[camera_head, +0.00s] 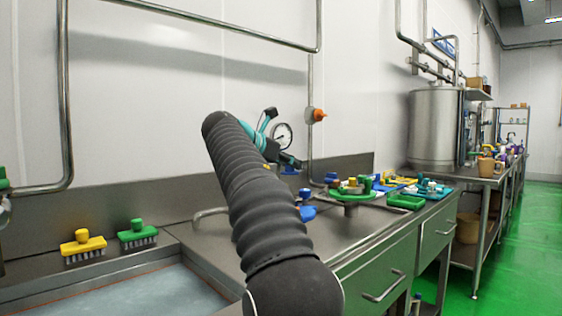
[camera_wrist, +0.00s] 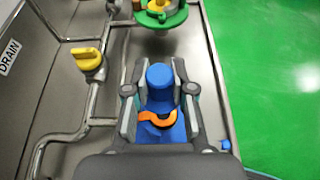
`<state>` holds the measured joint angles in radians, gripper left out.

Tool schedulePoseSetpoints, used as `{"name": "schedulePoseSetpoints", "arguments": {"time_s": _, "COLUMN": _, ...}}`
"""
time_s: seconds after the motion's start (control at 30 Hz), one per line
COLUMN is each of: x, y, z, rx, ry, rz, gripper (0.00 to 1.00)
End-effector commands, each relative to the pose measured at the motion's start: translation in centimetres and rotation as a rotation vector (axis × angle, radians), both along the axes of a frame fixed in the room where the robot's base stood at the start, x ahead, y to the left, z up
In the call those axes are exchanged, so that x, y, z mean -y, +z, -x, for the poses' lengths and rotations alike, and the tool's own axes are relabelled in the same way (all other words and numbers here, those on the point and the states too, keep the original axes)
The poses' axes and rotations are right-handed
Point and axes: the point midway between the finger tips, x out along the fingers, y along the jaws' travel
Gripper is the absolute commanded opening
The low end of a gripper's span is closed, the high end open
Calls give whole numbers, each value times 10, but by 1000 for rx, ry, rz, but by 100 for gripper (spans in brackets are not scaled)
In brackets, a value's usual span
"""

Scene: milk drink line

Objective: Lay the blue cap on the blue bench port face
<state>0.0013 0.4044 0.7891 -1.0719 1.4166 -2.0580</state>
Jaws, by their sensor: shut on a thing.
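In the wrist view my gripper (camera_wrist: 160,88) has its two fingers on either side of a blue piece with a rounded knob, which I take to be the blue cap (camera_wrist: 160,76). The fingers are shut on it. A curved orange piece (camera_wrist: 157,118) lies across the blue just nearer the wrist. In the head view my gripper (camera_head: 288,161) is beyond my dark arm, above the steel bench. A blue item (camera_head: 307,212) shows on the bench below it, partly behind my arm. I cannot tell whether this is the blue port face, nor whether the cap touches anything.
A green round piece with a yellow top (camera_head: 352,190) stands on the bench to the right, near a green tray (camera_head: 406,202). Yellow (camera_head: 83,246) and green (camera_head: 137,234) brushes sit at left by the sink. A pipe with a yellow handle (camera_wrist: 88,60) runs along the left side.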

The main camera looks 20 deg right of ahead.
Motion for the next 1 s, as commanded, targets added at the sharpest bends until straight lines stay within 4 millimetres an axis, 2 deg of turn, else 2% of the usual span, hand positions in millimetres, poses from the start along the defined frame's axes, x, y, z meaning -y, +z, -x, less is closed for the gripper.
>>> {"name": "schedulePoseSetpoints", "arguments": {"time_s": 0.17, "x": 2, "y": -7, "z": 1, "rx": 0, "ry": -3, "rz": 0, "gripper": 0}}
{"name": "schedulePoseSetpoints", "arguments": {"time_s": 0.7, "x": 0, "y": -57, "z": 0, "rx": 1, "ry": 0, "rz": 1, "gripper": 0}}
{"name": "schedulePoseSetpoints", "arguments": {"time_s": 1.0, "x": 0, "y": -79, "z": 0, "rx": -1, "ry": 0, "rz": 0, "gripper": 0}}
